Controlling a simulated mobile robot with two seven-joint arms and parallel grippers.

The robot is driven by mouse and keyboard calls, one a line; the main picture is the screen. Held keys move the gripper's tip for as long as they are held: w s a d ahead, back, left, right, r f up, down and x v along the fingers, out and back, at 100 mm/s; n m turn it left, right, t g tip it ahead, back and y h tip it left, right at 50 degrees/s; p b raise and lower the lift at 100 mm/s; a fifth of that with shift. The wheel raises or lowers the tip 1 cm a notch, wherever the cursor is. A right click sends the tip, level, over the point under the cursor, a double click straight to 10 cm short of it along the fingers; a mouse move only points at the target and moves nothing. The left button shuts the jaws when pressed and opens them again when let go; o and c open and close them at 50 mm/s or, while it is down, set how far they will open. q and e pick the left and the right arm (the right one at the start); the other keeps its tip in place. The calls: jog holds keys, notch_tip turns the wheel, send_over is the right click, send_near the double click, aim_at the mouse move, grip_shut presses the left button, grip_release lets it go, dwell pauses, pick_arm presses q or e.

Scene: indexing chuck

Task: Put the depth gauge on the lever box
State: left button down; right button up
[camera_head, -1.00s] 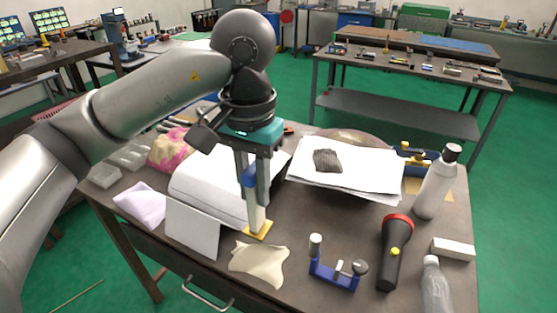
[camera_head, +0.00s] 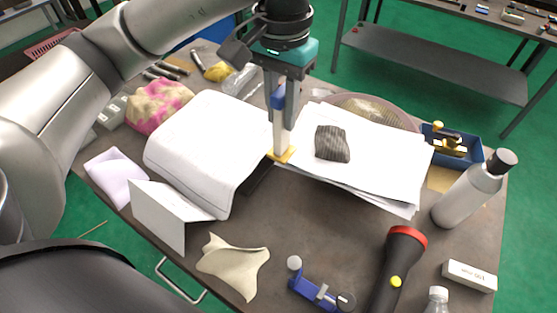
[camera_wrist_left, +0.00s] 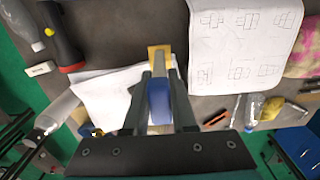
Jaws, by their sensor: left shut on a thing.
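My left gripper (camera_head: 280,120) is shut on an upright tool with a blue grip, a pale stem (camera_head: 281,138) and a flat yellow foot (camera_head: 281,155), which I take as the depth gauge. The foot appears over the gap between two paper-covered areas; I cannot tell whether it touches anything. In the left wrist view, the blue grip (camera_wrist_left: 160,101) sits between the fingers, with the yellow foot (camera_wrist_left: 159,50) beyond. A blue box with a brass lever-like part (camera_head: 449,145) stands at the right rear, possibly the lever box. My right gripper is not identifiable.
A draped drawing sheet (camera_head: 205,140) is left of the gauge; a paper stack (camera_head: 385,165) with a dark striped pouch (camera_head: 332,143) is right. Bare tabletop shows at front centre.

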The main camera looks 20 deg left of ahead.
pick_arm(q)
notch_tip(320, 180, down, 18)
jog(key=shift+r, duration=0.25)
jog(key=shift+f, duration=0.15)
jog(key=c, duration=0.7)
grip_release()
